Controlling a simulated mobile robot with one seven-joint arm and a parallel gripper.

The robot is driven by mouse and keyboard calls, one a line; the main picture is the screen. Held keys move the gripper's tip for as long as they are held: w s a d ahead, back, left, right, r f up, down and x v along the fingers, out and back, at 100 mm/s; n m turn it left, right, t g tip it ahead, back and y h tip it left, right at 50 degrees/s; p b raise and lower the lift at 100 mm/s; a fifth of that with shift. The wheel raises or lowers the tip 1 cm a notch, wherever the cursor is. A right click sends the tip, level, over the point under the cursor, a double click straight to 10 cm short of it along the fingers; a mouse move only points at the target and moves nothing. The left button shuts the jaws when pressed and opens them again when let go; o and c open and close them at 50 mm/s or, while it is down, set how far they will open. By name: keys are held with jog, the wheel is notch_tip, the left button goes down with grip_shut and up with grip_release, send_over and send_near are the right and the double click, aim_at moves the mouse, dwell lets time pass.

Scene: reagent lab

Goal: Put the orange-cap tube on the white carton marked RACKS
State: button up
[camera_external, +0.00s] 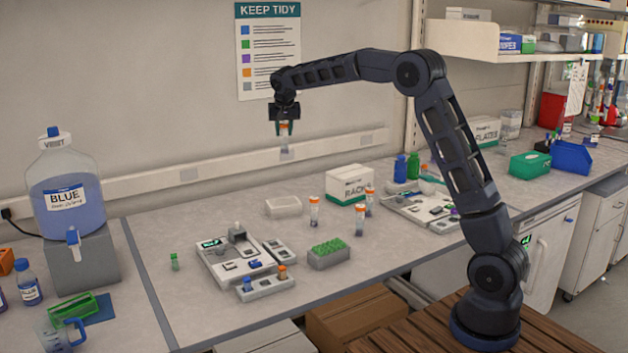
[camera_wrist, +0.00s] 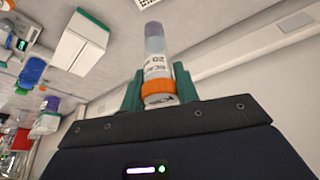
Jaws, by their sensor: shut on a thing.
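My gripper (camera_external: 285,128) is raised above the bench at the left of the arm and is shut on an orange-cap tube (camera_external: 284,145). In the wrist view the tube (camera_wrist: 155,65) sits between the green fingertips, its orange cap nearest the camera and its clear end pointing away. In the outside view the tube hangs roughly upright in the air, apart from everything below. The white carton marked RACKS (camera_external: 347,186) stands on the bench to the right of and below my gripper. Its top looks bare. A white and green box at upper left in the wrist view (camera_wrist: 80,40) looks like this carton.
A blue jug (camera_external: 66,195) stands at far left.

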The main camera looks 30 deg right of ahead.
jog(key=d+r+m+h, duration=0.15)
jog(key=d+r, duration=0.25)
jog(key=d, duration=1.1)
jog(key=d+r+m+y, duration=0.1)
jog(key=d+r+m, duration=0.15)
jog(key=d, duration=1.25)
jog(key=shift+n+g+h, duration=0.25)
jog(key=shift+n+g, duration=0.05)
jog(key=shift+n, duration=0.1)
jog(key=f, duration=1.8)
jog(key=shift+s+a+f, duration=0.1)
jog(key=shift+s+f, duration=0.25)
jog(key=shift+f, duration=0.1)
jog(key=o, duration=0.9)
